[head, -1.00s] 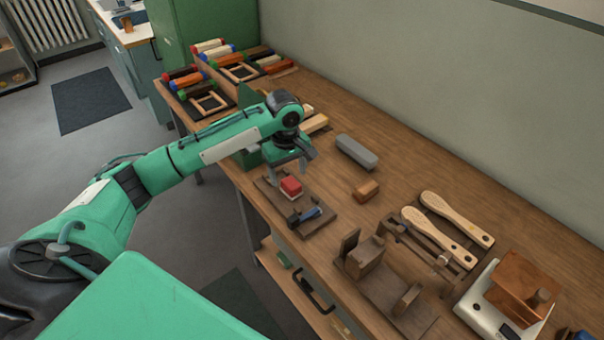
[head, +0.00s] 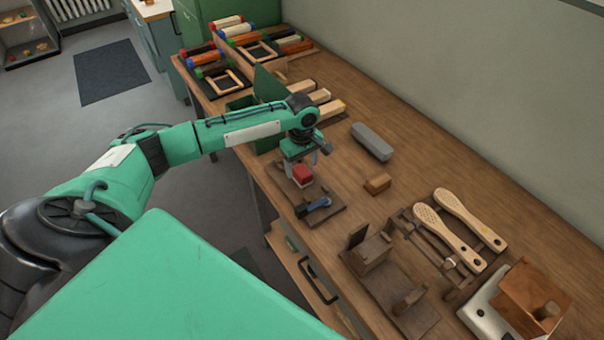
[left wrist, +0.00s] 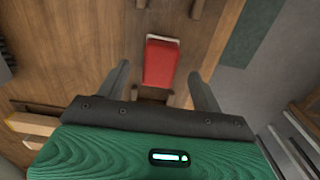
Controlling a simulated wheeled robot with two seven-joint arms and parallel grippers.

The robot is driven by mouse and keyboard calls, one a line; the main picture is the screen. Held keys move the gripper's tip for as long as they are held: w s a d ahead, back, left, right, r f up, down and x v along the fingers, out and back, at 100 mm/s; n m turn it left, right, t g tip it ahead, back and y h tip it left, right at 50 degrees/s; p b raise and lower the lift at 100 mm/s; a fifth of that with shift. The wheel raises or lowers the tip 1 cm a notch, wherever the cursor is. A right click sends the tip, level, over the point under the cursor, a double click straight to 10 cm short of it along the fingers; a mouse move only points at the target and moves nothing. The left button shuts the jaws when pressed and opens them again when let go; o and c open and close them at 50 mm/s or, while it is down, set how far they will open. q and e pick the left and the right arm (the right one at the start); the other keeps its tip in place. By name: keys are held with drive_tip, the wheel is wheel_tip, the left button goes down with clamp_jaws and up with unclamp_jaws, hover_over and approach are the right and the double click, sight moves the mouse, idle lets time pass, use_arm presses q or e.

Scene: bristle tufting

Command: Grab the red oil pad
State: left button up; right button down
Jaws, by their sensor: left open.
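The red oil pad (head: 303,174) is a small red block with a pale end, on a dark wooden board (head: 322,217) near the bench's front edge. It also shows in the left wrist view (left wrist: 160,63), lying between the two fingers as seen from above. My left gripper (head: 301,163) is open and points down just above the pad. Its fingers (left wrist: 163,82) stand apart on either side of the pad in the left wrist view; I cannot tell whether they touch it. My right gripper is not in view.
A grey block (head: 372,141) and a small brown block (head: 377,184) lie to the right. Wooden brush bodies (head: 447,238) and a wooden fixture (head: 369,252) are nearer. A green box (head: 268,84) stands behind my arm.

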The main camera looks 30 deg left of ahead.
sight(302, 170)
use_arm(q)
wheel_tip(302, 170, down, 3)
drive_tip(key=shift+r, duration=0.2)
drive_tip(key=shift+f, duration=0.45)
drive_tip(key=c, duration=1.1)
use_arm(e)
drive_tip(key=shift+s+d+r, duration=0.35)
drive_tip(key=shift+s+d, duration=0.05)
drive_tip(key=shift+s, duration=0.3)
